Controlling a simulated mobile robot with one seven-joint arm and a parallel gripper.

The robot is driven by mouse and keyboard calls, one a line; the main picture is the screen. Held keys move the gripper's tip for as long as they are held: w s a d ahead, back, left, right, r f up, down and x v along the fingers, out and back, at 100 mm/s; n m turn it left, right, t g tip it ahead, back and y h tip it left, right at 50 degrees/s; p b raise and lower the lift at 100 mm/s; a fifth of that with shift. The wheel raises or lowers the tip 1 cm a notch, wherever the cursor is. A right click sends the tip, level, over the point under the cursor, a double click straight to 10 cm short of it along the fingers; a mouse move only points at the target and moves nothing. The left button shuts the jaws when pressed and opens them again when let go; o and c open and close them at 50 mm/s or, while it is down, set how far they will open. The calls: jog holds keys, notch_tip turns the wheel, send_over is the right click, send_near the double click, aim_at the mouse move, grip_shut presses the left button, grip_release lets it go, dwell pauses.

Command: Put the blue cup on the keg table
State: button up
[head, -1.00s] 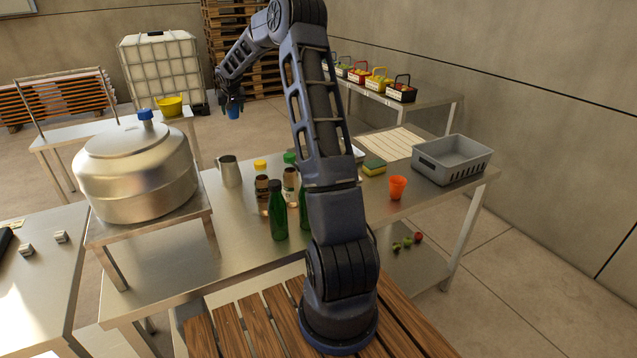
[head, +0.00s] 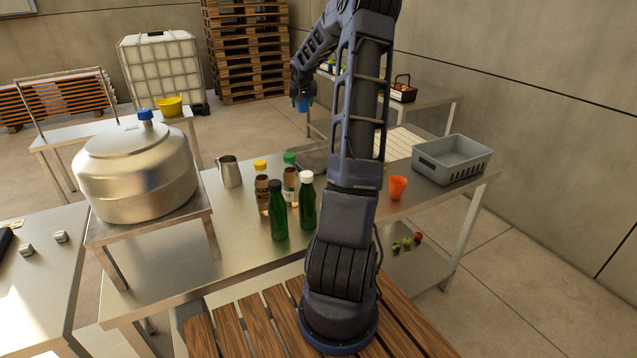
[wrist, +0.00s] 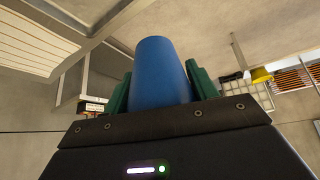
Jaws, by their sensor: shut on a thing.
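The blue cup (head: 302,104) is held in my gripper (head: 303,93), high beyond the far edge of the long steel table. In the wrist view the blue cup (wrist: 161,73) sits between the green fingers of my gripper (wrist: 157,88), which are shut on it. A large metal keg (head: 135,172) with a blue cap stands on a small raised steel table (head: 192,219) at the left. The cup is apart from this keg table, to its right and farther back. The keg covers most of that table's top.
The long steel table (head: 235,252) carries a metal jug (head: 229,171), several bottles (head: 279,212), an orange cup (head: 397,187) and a grey crate (head: 452,160). A yellow bowl (head: 170,106) stands on a back table.

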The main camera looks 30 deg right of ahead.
jog(key=s+d+m, duration=0.1)
jog(key=s+d, duration=0.9)
jog(key=d, duration=0.2)
jog(key=m+g+h, duration=0.2)
jog(key=m+h, duration=0.1)
jog(key=m, duration=0.2)
send_over(417, 184)
jog(key=s+a, duration=0.2)
jog(key=f, duration=0.1)
jog(key=shift+w+f, duration=0.1)
jog(key=shift+f, duration=8.15)
jog(key=shift+f+n, duration=0.2)
jog(key=shift+n, duration=0.1)
jog(key=shift+f, duration=1.65)
jog(key=shift+f, duration=0.15)
jog(key=o, duration=1)
jog(key=shift+c, duration=0.2)
